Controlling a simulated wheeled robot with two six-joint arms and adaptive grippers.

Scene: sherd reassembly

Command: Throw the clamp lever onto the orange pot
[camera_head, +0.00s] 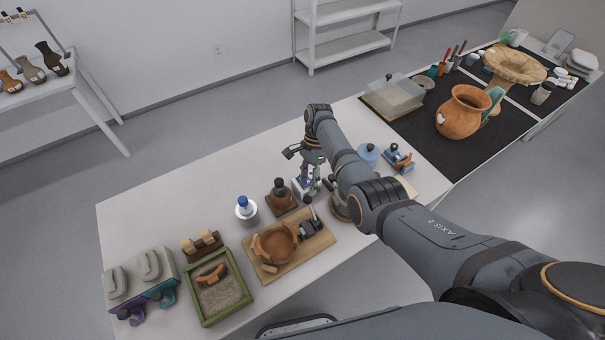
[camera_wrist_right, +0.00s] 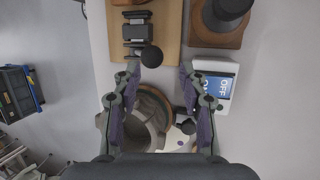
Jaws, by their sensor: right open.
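An orange pot (camera_head: 276,246), low and open-topped with an uneven rim, sits on a wooden board (camera_head: 318,243). A dark toggle clamp (camera_head: 309,229) stands on the board at the pot's right, its lever with a black knob (camera_wrist_right: 151,57) tilted up and apart from the pot. The clamp body (camera_wrist_right: 137,31) is at the top of the right wrist view, where the pot is not seen. My right gripper (camera_head: 313,190) is open and empty, pointing down beyond the board. Its spread fingers (camera_wrist_right: 159,80) frame a gap just below the knob. My left gripper is not in view.
A white device with a blue screen (camera_wrist_right: 219,85) is close to one right finger. A round vessel (camera_wrist_right: 149,122) lies below the fingers. A black-topped item on a wooden base (camera_head: 281,197), a blue-capped bottle (camera_head: 245,209) and a sand tray (camera_head: 218,297) stand nearby.

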